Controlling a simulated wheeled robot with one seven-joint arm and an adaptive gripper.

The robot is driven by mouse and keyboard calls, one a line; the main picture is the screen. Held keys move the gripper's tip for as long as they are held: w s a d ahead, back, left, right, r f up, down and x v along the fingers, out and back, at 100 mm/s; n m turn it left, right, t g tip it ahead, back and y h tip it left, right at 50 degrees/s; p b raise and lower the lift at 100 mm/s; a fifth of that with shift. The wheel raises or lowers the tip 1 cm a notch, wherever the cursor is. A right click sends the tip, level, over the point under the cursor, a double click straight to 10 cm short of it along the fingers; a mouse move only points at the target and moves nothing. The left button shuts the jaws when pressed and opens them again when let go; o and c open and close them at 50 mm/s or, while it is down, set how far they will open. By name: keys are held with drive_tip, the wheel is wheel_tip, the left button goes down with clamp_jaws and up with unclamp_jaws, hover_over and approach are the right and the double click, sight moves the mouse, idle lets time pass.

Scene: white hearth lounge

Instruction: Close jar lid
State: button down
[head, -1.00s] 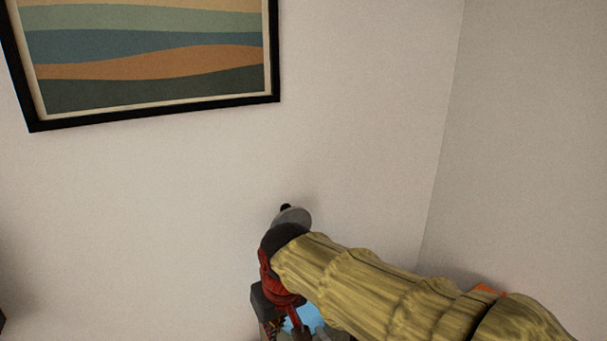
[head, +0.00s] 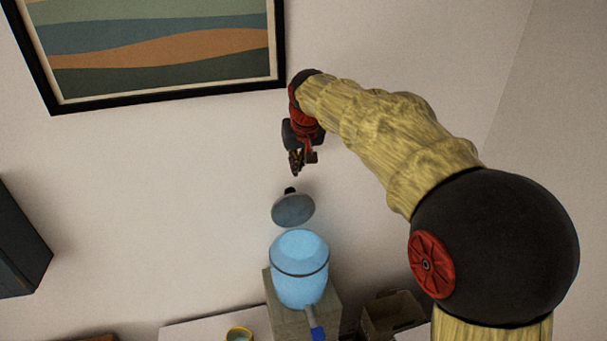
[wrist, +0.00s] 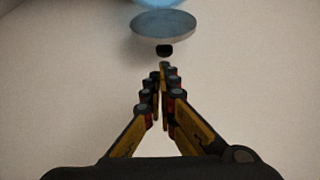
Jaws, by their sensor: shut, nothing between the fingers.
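A light blue jar (head: 299,272) with a dark band stands upright on a block. Its grey round lid (head: 293,211) with a black knob is tilted up behind and above the jar's top, knob towards the wall. A hinge is not visible. My gripper (head: 296,170) is shut and empty, pointing down just above the lid's knob, apart from it in the head view. In the wrist view, the shut fingertips (wrist: 164,68) lie just below the knob and the lid (wrist: 165,27); the jar (wrist: 163,3) shows at the top edge. Whether fingertips touch the knob is unclear.
The jar's grey-brown block (head: 322,295) stands against the wall. A blue-handled item (head: 316,328) is in front, a yellow-rimmed cup (head: 238,334) at left, an open brown box (head: 392,315) at right. A framed picture (head: 160,50) hangs above left; a dark cabinet (head: 18,240) is far left.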

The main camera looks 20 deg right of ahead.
sight(293, 189)
drive_tip(key=p+x, duration=0.1)
drive_tip(key=x, duration=0.8)
drive_tip(key=shift+w+a+f+p, duration=0.15)
drive_tip(key=shift+f+p, duration=0.2)
drive_tip(key=shift+f+b, duration=0.1)
drive_tip(key=shift+b, duration=0.45)
drive_tip(key=shift+s+t+b, duration=0.3)
drive_tip(key=shift+s+b, duration=0.05)
drive_tip(key=shift+s, duration=0.1)
drive_tip(key=shift+b, duration=0.45)
